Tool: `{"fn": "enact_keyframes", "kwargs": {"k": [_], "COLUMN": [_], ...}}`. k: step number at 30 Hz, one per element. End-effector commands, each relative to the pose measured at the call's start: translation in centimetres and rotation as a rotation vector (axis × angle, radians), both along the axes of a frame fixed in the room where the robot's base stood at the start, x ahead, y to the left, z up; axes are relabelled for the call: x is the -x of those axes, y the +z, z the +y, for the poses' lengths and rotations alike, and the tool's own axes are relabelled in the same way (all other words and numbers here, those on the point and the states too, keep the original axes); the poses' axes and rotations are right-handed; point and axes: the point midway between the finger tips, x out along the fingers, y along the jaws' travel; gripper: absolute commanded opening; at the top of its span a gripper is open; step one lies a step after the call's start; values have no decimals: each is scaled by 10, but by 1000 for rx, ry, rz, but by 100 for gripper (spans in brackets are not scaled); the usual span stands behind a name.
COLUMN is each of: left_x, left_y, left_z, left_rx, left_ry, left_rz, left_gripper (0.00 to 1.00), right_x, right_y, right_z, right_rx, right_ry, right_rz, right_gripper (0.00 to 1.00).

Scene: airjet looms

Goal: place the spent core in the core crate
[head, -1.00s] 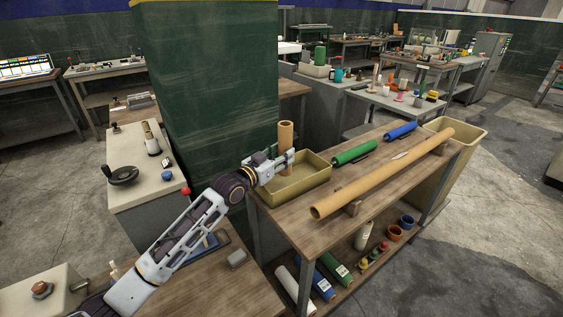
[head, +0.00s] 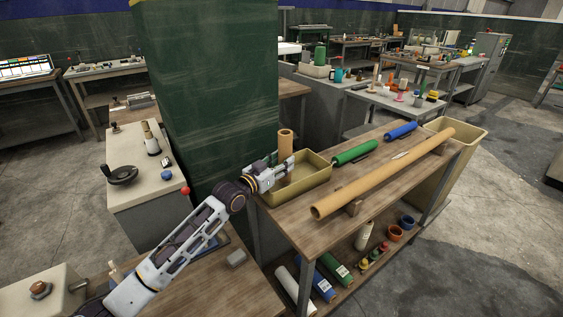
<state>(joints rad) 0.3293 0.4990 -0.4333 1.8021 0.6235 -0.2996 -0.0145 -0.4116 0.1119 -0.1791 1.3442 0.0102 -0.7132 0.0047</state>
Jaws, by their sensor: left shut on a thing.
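The spent core is a short brown cardboard tube (head: 285,143), held upright. My left gripper (head: 283,168) is shut on it near its lower part. The core crate looks to be the shallow tan tray (head: 318,180) on the wooden bench. The tube and gripper are at the tray's back left part, over or inside it. The tube's lower end is hidden behind the gripper, so I cannot tell whether it touches the tray floor. My right gripper is not in view.
The wooden bench (head: 290,221) also bears a green roll (head: 355,152), a blue roll (head: 401,131) and a long cardboard tube (head: 385,172). A tall tan bin (head: 462,150) stands at its far right end. A dark green pillar (head: 205,90) rises close behind my arm.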

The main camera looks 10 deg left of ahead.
Motion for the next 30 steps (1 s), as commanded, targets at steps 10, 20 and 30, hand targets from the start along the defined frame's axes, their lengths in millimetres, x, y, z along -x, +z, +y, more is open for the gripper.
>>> {"fn": "enact_keyframes", "kwargs": {"k": [10,20,30], "left_x": [0,0,0], "left_y": [-4,-4,0], "left_z": [0,0,0], "left_rx": [0,0,0], "left_ry": [0,0,0], "left_rz": [-1,0,-1], "left_gripper": [13,63,63], "right_x": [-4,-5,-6], "right_y": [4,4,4], "right_z": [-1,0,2], "right_rx": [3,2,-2], "right_ry": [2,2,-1], "right_rz": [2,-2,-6], "right_gripper": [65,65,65]}}
